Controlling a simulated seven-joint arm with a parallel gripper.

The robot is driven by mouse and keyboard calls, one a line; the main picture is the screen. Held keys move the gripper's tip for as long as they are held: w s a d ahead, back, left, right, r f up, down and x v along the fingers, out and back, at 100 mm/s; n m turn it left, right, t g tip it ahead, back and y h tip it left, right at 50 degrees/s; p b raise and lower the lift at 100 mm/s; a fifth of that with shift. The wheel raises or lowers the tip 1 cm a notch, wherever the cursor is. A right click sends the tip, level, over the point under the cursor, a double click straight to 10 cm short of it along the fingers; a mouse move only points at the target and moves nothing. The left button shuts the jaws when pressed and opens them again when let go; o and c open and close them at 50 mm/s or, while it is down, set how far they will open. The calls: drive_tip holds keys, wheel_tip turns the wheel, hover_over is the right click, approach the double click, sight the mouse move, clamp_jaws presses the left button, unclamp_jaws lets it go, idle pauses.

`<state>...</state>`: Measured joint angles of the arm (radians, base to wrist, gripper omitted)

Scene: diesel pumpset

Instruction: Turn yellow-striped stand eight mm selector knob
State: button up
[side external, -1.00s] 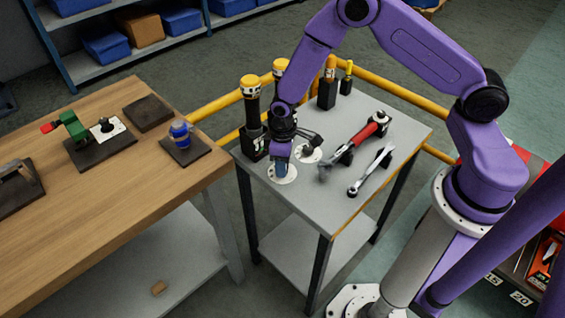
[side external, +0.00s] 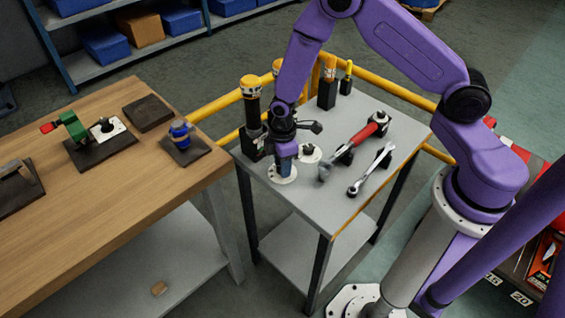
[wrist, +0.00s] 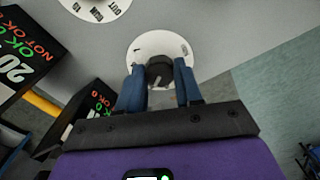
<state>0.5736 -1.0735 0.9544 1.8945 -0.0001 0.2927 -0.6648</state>
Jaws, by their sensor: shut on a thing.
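The grey stand (side external: 340,215) has a yellow-striped edge. On its near left corner is a white round dial (side external: 285,178) with a dark selector knob. My gripper (side external: 286,169) is over this dial, pointing down. In the wrist view the dark knob (wrist: 160,73) sits between the two blue fingers of my gripper (wrist: 160,68), which are shut on it. The white dial (wrist: 150,42) shows around the knob, with small marks too blurred to read. A second white dial (side external: 310,153) with a dark knob is just behind and to the right, clear of my fingers.
A red-handled hammer (side external: 362,136) and a wrench (side external: 369,173) rest on holders to the right. Dark yellow-topped gauges (side external: 251,108) stand close behind on the left. A wooden bench (side external: 90,210) is at left. Yellow rails (side external: 210,107) run behind the stand.

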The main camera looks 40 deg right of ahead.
drive_tip(key=shift+n, duration=0.3)
drive_tip(key=o, duration=1)
drive_tip(key=shift+o, duration=0.2)
drive_tip(key=shift+r, duration=0.15)
wheel_tip(320, 180, up, 17)
drive_tip(key=shift+r, duration=0.1)
drive_tip(key=s+d+r, duration=0.1)
drive_tip(key=s+r, duration=0.1)
drive_tip(key=s, duration=0.6)
drive_tip(key=s+d+r+m, duration=0.1)
drive_tip(key=s+d+r, duration=0.1)
drive_tip(key=s, duration=0.7)
drive_tip(key=s+d+r, duration=0.1)
drive_tip(key=s+r, duration=0.2)
drive_tip(key=s, duration=0.6)
drive_tip(key=shift+d+r, duration=0.25)
drive_tip(key=shift+r, duration=0.15)
